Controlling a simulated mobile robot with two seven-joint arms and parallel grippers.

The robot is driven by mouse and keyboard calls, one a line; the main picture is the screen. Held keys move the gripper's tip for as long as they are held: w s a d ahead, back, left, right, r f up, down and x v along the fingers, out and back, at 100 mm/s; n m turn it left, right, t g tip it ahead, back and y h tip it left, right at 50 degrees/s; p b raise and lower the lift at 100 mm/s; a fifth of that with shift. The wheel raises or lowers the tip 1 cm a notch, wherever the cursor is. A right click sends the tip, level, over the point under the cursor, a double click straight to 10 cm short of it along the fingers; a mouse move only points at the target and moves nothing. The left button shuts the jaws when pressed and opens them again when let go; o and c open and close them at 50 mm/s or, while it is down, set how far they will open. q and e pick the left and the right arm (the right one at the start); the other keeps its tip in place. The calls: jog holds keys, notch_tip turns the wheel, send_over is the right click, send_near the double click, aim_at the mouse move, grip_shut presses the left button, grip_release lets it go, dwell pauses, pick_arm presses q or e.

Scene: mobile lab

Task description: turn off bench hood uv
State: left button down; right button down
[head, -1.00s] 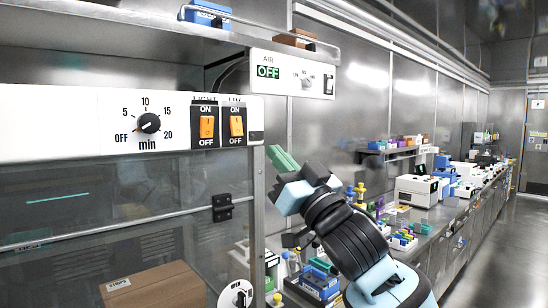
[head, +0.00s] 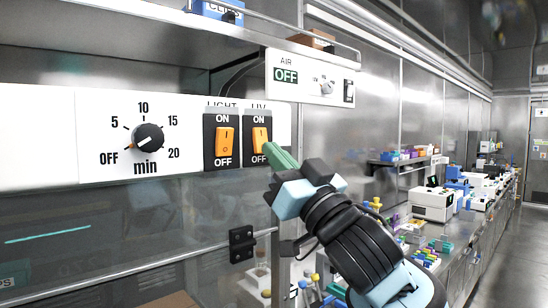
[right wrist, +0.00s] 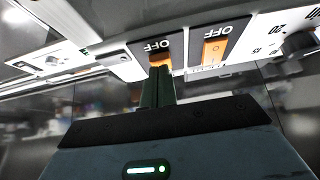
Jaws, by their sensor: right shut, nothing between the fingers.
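The UV switch (head: 260,137) is an orange rocker on a black plate marked ON above and OFF below, at the right end of the hood's white panel. The orange LIGHT switch (head: 224,141) is just left of it. My right gripper (head: 270,150) is shut and empty, its green fingertips at the lower right of the UV plate. In the right wrist view the fingers (right wrist: 158,80) point at the lower end of the UV switch (right wrist: 160,62), beside OFF. I cannot tell whether they touch it. My left gripper is not in view.
A timer knob (head: 148,137) sits left on the same panel. An AIR box (head: 312,78) showing OFF hangs behind, right of the panel. The hood's glass front lies below, with a black hinge (head: 241,244). A long bench with lab gear runs along the right.

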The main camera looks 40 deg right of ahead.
jog(key=shift+s, duration=0.1)
dwell(0.3)
jog(key=shift+w+f+t+b, duration=0.15)
jog(key=shift+w+t+b, duration=0.3)
jog(key=shift+t+b, duration=0.1)
jog(key=shift+f, duration=0.1)
